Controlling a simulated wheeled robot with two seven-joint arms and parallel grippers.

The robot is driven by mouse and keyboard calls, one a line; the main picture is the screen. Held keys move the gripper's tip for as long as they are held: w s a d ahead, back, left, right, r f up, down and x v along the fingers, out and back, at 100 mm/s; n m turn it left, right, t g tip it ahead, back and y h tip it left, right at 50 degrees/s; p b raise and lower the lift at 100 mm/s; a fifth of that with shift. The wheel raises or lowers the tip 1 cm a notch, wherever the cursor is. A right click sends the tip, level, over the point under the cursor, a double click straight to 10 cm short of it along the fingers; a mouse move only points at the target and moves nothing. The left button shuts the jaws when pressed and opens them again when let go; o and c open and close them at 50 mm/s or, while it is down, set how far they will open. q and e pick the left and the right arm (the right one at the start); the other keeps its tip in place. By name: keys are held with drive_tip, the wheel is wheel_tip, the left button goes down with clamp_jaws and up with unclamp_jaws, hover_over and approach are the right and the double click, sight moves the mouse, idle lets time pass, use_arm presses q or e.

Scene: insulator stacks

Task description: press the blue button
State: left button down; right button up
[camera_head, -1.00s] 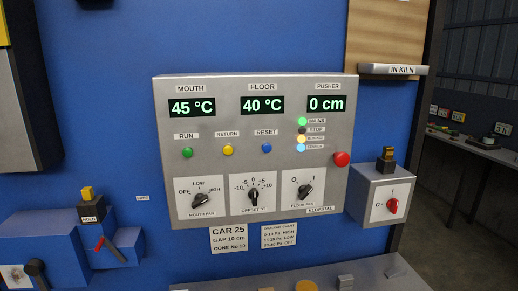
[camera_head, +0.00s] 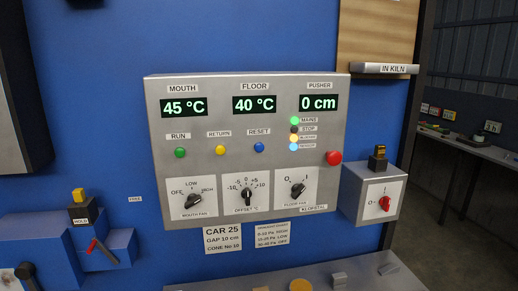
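The blue button (camera_head: 259,147) sits under the RESET label on the grey control panel (camera_head: 330,120), in the head view. A yellow button (camera_head: 220,150) under RETURN and a green button (camera_head: 180,153) under RUN are to its left. A red mushroom button (camera_head: 333,158) is at the panel's right side. The displays read 45 °C, 40 °C and 0 cm. Neither of my grippers shows in this view.
Three black knobs line the panel's lower part, the middle one (camera_head: 247,195) marked OFFSET. A grey box with a red switch (camera_head: 384,203) stands at right. A blue box with a red lever (camera_head: 93,245) is at lower left. A grey ledge (camera_head: 230,286) runs below.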

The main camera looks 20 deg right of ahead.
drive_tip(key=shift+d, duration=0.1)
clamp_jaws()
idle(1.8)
